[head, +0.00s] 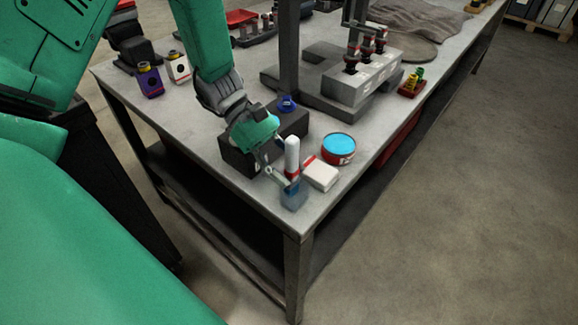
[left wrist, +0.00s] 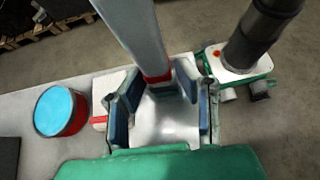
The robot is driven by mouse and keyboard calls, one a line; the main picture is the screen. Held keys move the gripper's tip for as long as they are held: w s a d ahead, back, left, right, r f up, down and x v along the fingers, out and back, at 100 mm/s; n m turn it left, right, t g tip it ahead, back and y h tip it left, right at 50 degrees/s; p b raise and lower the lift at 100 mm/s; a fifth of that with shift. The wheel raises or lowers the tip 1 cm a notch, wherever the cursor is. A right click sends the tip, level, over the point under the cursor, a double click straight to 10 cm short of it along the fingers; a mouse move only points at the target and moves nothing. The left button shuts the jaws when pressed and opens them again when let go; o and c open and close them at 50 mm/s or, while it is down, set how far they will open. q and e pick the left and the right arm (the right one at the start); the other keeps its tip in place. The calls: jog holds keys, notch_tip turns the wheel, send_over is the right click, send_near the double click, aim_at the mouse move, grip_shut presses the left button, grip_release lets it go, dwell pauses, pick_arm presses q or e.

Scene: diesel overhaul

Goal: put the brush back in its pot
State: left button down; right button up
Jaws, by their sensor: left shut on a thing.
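The brush (head: 292,153) has a thick pale handle and a red band, and stands nearly upright near the table's front corner. My left gripper (head: 287,186) is shut around its lower part, below the handle. In the left wrist view the brush (left wrist: 137,35) runs down between the blue-grey finger pads (left wrist: 165,105). Its lower end is mostly hidden by the fingers, and I cannot tell whether it touches the table. A round red pot (head: 338,158) with bright blue contents stands apart from the brush, behind and to its right. The pot (left wrist: 75,120) is at the left in the wrist view. My right gripper is not in view.
A white box (head: 322,174) with a red band lies close beside the gripper, between brush and pot. A black box (head: 238,160) stands behind the gripper. A grey block with upright parts (head: 362,82) stands farther back. The table's front edge is close.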

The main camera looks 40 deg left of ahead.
pick_arm(q)
jog(key=c, duration=1.1)
grip_release()
